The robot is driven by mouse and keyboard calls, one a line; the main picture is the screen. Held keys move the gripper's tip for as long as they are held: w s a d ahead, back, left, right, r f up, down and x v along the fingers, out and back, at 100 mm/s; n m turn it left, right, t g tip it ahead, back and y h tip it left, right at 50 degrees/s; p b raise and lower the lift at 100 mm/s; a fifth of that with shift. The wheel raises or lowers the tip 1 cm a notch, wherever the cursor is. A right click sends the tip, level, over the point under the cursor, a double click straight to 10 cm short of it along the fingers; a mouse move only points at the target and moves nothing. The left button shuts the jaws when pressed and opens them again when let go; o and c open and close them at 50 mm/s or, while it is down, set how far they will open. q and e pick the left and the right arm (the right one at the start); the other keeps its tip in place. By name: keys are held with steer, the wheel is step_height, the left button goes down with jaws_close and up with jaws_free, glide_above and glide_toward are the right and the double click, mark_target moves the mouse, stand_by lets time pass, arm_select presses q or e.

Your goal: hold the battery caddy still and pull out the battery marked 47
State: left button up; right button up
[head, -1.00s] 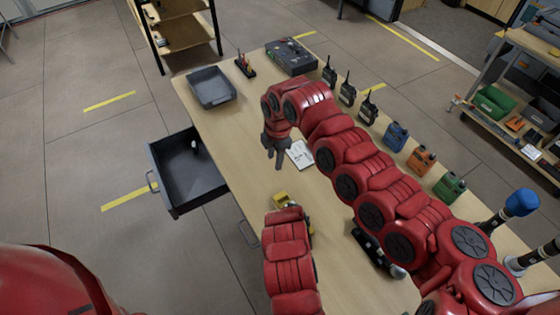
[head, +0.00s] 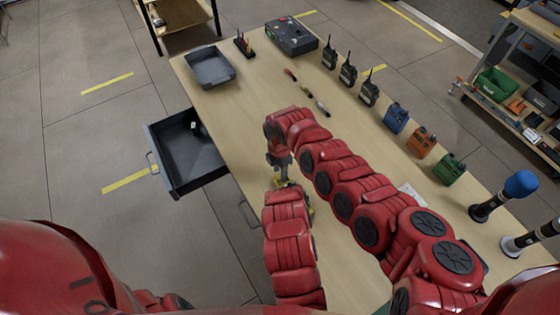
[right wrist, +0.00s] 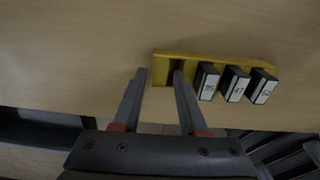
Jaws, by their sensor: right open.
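The yellow battery caddy (right wrist: 215,62) lies on the wooden table in the right wrist view, with three dark batteries in a row and an empty slot at its left end. The battery marked 47 (right wrist: 236,86) is the middle one, between one battery (right wrist: 207,82) and another (right wrist: 264,88) with labels hard to read. My right gripper (right wrist: 160,74) is open and empty, its fingertips by the caddy's empty-slot end, left of the batteries. In the head view my right gripper (head: 280,172) points down beside the caddy, which my arms mostly hide. My left gripper is hidden.
An open drawer (head: 165,180) juts out left of the table. A grey tray (head: 210,66) and a dark case (head: 292,38) stand at the far end. Radios (head: 348,70), coloured devices (head: 421,142) and microphones (head: 505,195) line the right side.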

steer(key=shift+f, duration=0.9)
jaws_close()
